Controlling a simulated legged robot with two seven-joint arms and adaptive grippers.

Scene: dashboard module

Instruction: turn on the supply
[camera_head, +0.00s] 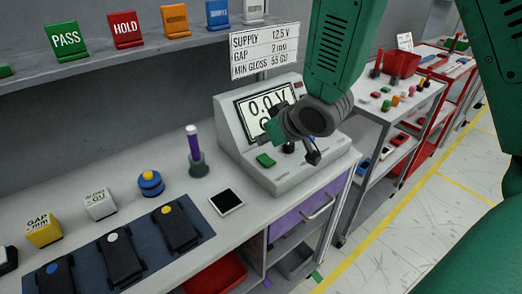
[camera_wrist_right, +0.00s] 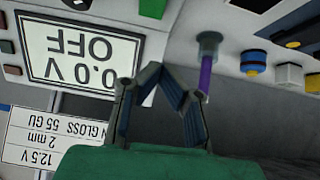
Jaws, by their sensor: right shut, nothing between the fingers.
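The supply (camera_head: 285,181) is a pale grey sloped box at the right end of the bench. Its display reads 0.0 V in the head view (camera_head: 250,107), partly hidden by my gripper. The display shows upside down in the right wrist view (camera_wrist_right: 80,50), with OFF under 0.0 V. A green switch (camera_head: 265,160) sits on the lower front panel; a green part also shows at the wrist view's top (camera_wrist_right: 152,8). My right gripper (camera_head: 272,128) is shut and empty, in front of the display and above the switch. Contact cannot be told. My left gripper is out of view.
A purple cylinder in a grey holder (camera_head: 196,150) stands left of the supply. A sign (camera_head: 265,50) stands behind. A cart (camera_head: 392,95) is at the right.

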